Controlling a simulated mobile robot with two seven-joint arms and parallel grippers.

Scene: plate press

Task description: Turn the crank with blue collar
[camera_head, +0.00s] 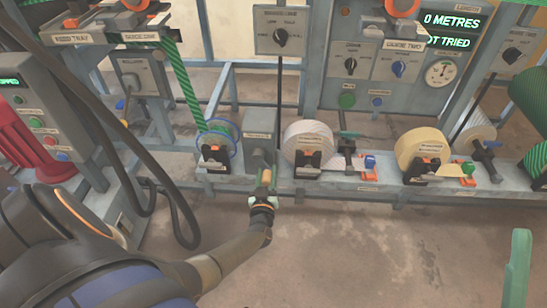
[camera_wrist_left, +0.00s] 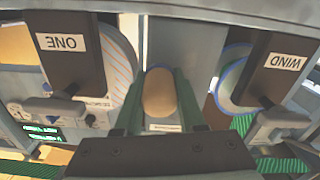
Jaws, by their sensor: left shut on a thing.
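My left gripper (camera_head: 263,198) is low in front of the machine's rail, its arm coming in from the lower left. In the left wrist view, its two green fingers (camera_wrist_left: 159,100) are shut on a tan, rounded crank handle (camera_wrist_left: 159,92). In the head view the handle is mostly hidden by the fingers, beneath a grey box (camera_head: 260,125). A pale green upright piece (camera_head: 517,265) at the lower right edge may be part of my right gripper, but this is unclear.
A blue-rimmed spool (camera_head: 217,138) is left of the grey box and a cream roll (camera_head: 307,143) is right of it. A yellowish roll (camera_head: 421,148) is further right. Dark cables (camera_head: 165,190) hang at left. The floor in front is clear.

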